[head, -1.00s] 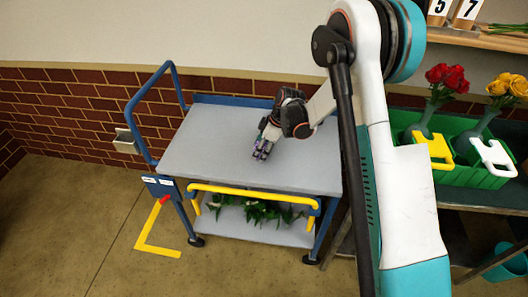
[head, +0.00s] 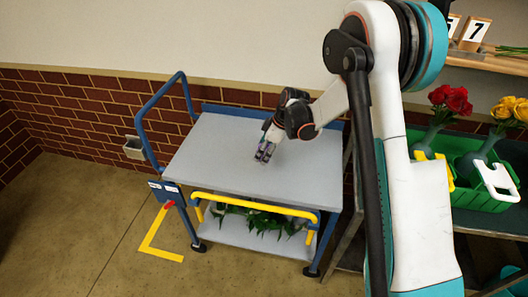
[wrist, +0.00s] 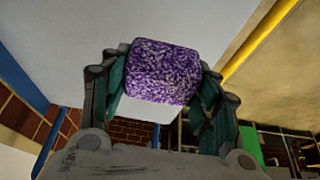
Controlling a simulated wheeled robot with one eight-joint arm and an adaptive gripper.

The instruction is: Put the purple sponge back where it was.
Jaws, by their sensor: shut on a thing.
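The purple sponge (wrist: 162,70), a speckled purple block, sits between the fingers in the wrist view, with a pale area below it. My gripper (wrist: 160,92) is shut on it, a finger pressed to each side. In the head view my gripper (head: 264,151) points down over the grey top of the blue cart (head: 215,160), right of its middle. I cannot tell whether the sponge touches the cart top.
The cart top is otherwise bare. Its yellow handle (head: 255,205) runs along the front, and green-leaved stems (head: 262,220) lie on the lower shelf. At right, a green crate (head: 480,195) holds red roses (head: 450,100) and yellow roses (head: 508,112) in vases.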

